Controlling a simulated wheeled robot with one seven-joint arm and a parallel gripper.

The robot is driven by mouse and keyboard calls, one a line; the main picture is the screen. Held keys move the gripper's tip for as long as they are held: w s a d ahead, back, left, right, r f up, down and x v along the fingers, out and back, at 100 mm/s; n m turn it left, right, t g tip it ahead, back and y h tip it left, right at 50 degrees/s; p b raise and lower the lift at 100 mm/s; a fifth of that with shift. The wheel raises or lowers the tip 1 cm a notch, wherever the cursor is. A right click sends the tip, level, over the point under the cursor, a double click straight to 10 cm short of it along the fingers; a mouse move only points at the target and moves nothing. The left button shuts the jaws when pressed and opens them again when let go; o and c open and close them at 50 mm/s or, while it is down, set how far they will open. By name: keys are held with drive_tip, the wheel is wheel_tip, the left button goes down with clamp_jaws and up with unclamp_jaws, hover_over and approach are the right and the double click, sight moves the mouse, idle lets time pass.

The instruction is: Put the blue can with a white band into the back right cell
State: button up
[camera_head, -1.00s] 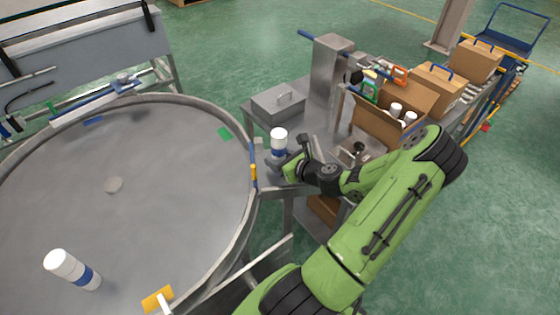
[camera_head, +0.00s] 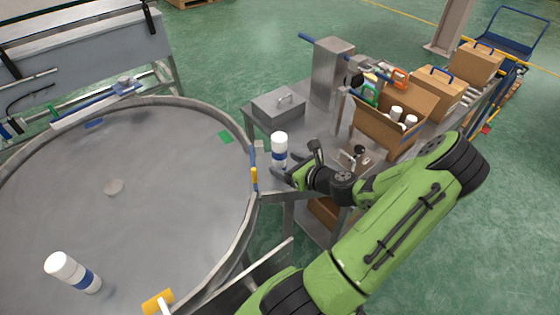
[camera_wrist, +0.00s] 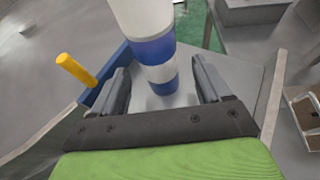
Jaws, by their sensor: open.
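A white can with a blue band (camera_head: 280,146) stands upright on the steel ledge beside the round table. In the wrist view the can (camera_wrist: 148,25) is partly cut off at the top. A second blue patch shows below its white lower part; I cannot tell if it is a reflection. My gripper (camera_head: 298,163) is open beside the can, with its fingers spread to either side in the wrist view (camera_wrist: 163,88). A similar can (camera_head: 73,271) stands on the round table at lower left. An open cardboard box (camera_head: 383,127) holds white-topped cans (camera_head: 403,117); its cells are mostly hidden.
The round steel table (camera_head: 160,190) has a raised rim. A yellow-orange post (camera_wrist: 76,69) and blue guide stand left of my gripper. A grey lidded box (camera_head: 278,106) and a steel column (camera_head: 333,80) stand behind. Closed cartons (camera_head: 438,88) line the conveyor at right.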

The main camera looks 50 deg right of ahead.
drive_tip(key=v, duration=0.8)
drive_tip(key=shift+s+p, duration=0.15)
drive_tip(key=shift+p, duration=0.15)
drive_tip(key=w+a+r+n+g+y, duration=0.1)
drive_tip(key=w+a+n+g, duration=0.1)
drive_tip(key=a+n, duration=0.3)
drive_tip(key=w+a+r+n+g+y, duration=0.1)
drive_tip(key=w+a+n+g+y, duration=0.1)
drive_tip(key=a+n, duration=0.4)
drive_tip(key=w+a+r+n+g+y, duration=0.1)
drive_tip(key=a+n+g, duration=0.3)
drive_tip(key=n, duration=0.5)
drive_tip(key=shift+w+a+r+n, duration=0.15)
drive_tip(key=shift+w+a, duration=0.15)
drive_tip(key=shift+a, duration=0.3)
drive_tip(key=shift+w+a+r+n, duration=0.15)
drive_tip(key=shift+w+a, duration=0.15)
drive_tip(key=shift+a, duration=0.3)
drive_tip(key=s+a+r+n+h, duration=0.2)
drive_tip(key=s+a+r+n, duration=0.7)
drive_tip(key=n, duration=0.8)
drive_tip(key=a+r, duration=0.3)
drive_tip(key=r, duration=0.1)
drive_tip(key=shift+a, duration=0.3)
